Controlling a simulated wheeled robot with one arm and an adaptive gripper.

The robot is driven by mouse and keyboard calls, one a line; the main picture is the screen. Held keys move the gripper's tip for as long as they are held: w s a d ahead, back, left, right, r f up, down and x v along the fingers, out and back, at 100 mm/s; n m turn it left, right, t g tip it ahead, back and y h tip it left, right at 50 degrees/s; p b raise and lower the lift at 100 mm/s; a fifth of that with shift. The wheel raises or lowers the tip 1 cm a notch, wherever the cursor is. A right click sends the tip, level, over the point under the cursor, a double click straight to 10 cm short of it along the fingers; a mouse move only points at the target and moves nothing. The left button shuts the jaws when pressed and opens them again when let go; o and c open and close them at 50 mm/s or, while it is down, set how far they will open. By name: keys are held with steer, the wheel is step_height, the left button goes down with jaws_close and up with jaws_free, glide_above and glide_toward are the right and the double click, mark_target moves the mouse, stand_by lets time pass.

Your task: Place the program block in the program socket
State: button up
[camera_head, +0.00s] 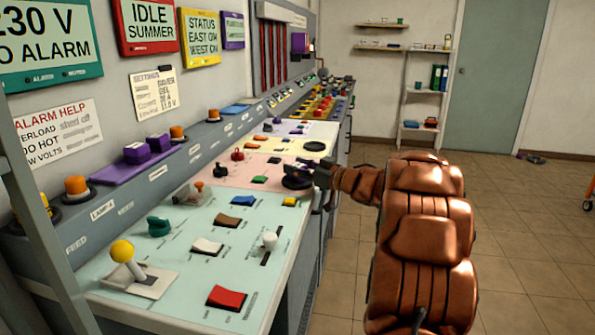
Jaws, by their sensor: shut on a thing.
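My gripper (318,170) is dark and small in the view, at the right edge of the pink panel section, its fingers pointing left. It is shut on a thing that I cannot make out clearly. A black round piece (297,182) lies right at the fingertips; I cannot tell whether it is the held thing or part of the panel. Two purple blocks, a near one (136,153) and a far one (159,142), sit on a purple tray (118,173) on the console's back ledge. I cannot make out which thing is the program block or where the program socket is.
The sloping console carries a red button (227,297), a yellow-topped lever (122,251), a green knob (158,226) and a white knob (270,240). Another purple piece (300,43) is on the back wall panel. The tiled floor (520,260) to the right is mostly clear.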

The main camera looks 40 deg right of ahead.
steer(key=shift+f, duration=0.35)
steer(key=o, duration=1.2)
steer(key=shift+s+r, duration=0.2)
steer(key=p+v, duration=0.1)
steer(key=v, duration=1)
steer(key=shift+s+d, duration=0.15)
steer(key=shift+s, duration=0.15)
